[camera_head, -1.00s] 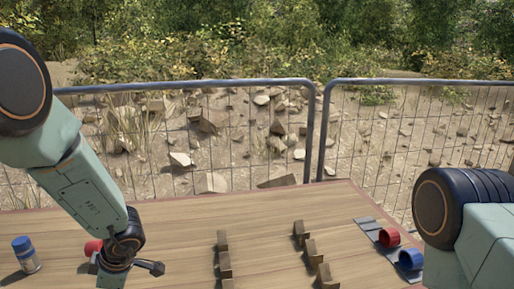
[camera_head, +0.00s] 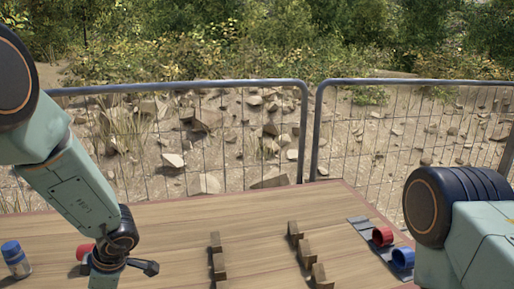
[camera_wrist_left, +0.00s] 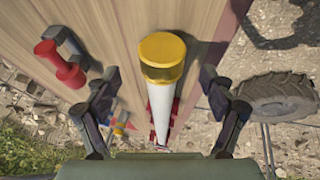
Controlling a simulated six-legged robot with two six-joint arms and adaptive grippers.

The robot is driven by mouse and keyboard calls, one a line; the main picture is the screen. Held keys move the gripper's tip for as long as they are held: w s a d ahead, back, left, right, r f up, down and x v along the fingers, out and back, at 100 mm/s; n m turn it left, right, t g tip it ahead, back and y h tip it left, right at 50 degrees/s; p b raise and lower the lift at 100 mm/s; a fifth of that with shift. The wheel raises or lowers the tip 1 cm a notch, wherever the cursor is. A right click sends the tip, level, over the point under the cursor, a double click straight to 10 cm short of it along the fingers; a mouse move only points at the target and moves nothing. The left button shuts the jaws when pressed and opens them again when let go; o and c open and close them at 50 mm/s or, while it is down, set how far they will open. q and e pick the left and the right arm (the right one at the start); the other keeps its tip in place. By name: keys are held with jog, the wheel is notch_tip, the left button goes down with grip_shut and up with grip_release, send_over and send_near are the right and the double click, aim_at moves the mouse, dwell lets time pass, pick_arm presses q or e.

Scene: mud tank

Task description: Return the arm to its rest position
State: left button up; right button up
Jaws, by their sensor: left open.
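My left arm comes in from the left in the head view, with its wrist low over the table's left part, and the gripper's tips are cut off or hidden there. In the left wrist view my left gripper (camera_wrist_left: 160,98) is open, its two fingers wide apart. A white cylinder with a yellow cap (camera_wrist_left: 163,50) shows between the fingers in the picture, and I see no finger touching it. My right arm shows only as a link at the right edge, and its gripper is out of view.
The wooden table (camera_head: 165,225) carries brown block holders (camera_head: 217,262), a blue-capped bottle (camera_head: 15,258), a red piece (camera_head: 84,251), and red (camera_head: 382,236) and blue (camera_head: 403,258) rings on a grey strip. A mesh fence (camera_head: 230,140) stands behind. A wheel (camera_wrist_left: 275,97) shows in the wrist view.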

pick_arm(q)
jog(key=x, duration=0.5)
jog(key=shift+s+f, duration=0.15)
jog(key=d, duration=0.2)
jog(key=w+d, duration=0.1)
jog(key=d, duration=0.1)
jog(key=shift+w+d, duration=0.2)
jog(key=shift+d, duration=0.35)
jog(key=shift+a+b, duration=0.2)
jog(key=shift+b, duration=0.4)
jog(key=shift+d+r, duration=0.15)
jog(key=shift+r, duration=0.05)
jog(key=shift+s, duration=0.1)
